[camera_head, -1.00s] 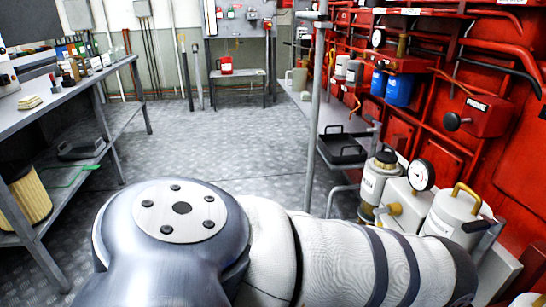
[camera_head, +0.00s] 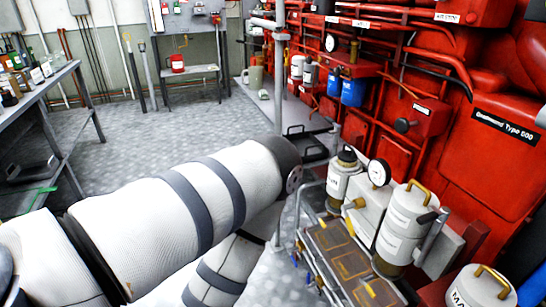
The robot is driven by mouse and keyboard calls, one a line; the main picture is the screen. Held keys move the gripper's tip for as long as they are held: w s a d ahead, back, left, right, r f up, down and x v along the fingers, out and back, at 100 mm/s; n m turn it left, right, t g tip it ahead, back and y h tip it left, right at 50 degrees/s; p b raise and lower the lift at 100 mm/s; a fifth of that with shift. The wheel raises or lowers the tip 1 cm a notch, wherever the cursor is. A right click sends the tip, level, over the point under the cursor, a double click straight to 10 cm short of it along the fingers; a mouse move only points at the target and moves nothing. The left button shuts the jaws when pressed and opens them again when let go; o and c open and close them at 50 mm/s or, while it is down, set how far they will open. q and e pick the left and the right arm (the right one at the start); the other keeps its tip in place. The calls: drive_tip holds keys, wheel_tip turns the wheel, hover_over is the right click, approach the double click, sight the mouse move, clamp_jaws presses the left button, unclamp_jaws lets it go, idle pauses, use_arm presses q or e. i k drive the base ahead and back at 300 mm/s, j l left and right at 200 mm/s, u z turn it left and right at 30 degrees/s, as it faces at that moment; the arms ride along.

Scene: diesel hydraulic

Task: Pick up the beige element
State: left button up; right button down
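No beige element shows in the head view now. The lower shelf of the left bench (camera_head: 25,203), beside which a beige pleated cylinder stood in the earlier frame, is cut off at the picture's left edge. My white, dark-banded arm comes in from the lower left and crosses the foreground. It bends at a dark joint near the middle, and a further link runs back down below it. Neither gripper is in view, so I cannot see whether either holds anything.
A grey bench stands at the left, with a dark tray (camera_head: 33,167) on its lower shelf. Grey floor (camera_head: 160,130) is clear beyond my arm. Red machinery (camera_head: 490,130) fills the right. White canisters (camera_head: 403,225), a gauge (camera_head: 379,172) and a cart with brown panels (camera_head: 335,240) stand before it.

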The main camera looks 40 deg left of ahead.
sight(346, 159)
drive_tip(key=u, duration=0.7)
